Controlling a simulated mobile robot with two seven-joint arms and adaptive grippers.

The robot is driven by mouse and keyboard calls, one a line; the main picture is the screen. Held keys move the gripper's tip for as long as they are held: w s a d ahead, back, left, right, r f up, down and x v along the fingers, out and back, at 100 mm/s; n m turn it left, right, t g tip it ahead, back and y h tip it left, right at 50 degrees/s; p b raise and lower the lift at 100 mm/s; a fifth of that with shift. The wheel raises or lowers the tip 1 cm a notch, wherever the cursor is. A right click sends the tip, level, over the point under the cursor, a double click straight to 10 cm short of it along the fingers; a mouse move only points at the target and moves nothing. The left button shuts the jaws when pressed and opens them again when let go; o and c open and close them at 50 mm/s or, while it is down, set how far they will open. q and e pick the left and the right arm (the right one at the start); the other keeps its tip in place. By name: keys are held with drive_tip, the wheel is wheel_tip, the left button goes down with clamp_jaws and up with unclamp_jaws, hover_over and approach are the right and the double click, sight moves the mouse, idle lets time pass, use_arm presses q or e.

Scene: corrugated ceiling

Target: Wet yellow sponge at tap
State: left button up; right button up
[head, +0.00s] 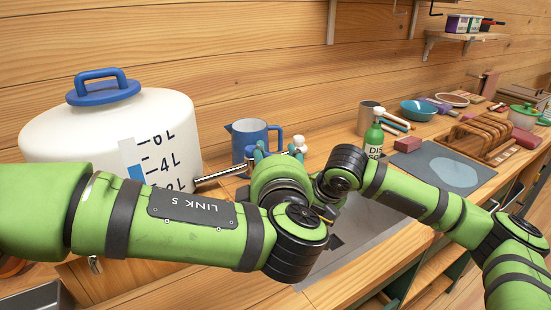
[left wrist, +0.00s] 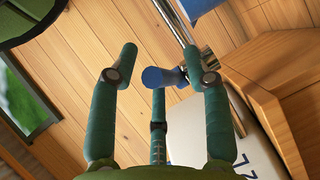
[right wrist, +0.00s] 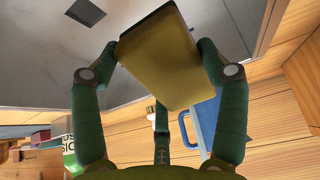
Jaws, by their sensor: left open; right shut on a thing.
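The yellow sponge (right wrist: 165,65) shows in the right wrist view, tilted between the fingers of my right gripper (right wrist: 160,60), which is shut on it. The sponge is hidden behind my arms in the head view. A white tank (head: 110,130) with a blue lid stands at the left. Its metal tap (head: 222,174) sticks out to the right. The tap's blue handle (left wrist: 165,77) lies between the spread fingers of my left gripper (left wrist: 160,55), which is open. Whether a finger touches the handle, I cannot tell. No water stream is visible.
A grey metal basin (head: 350,238) is set in the wooden counter below my arms. A blue jug (head: 255,137) stands behind the tap. A green bottle (head: 374,137), a teal bowl (head: 418,110) and a wooden rack (head: 478,135) stand farther right.

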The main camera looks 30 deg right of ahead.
use_arm(q)
drive_tip(key=v, duration=1.2)
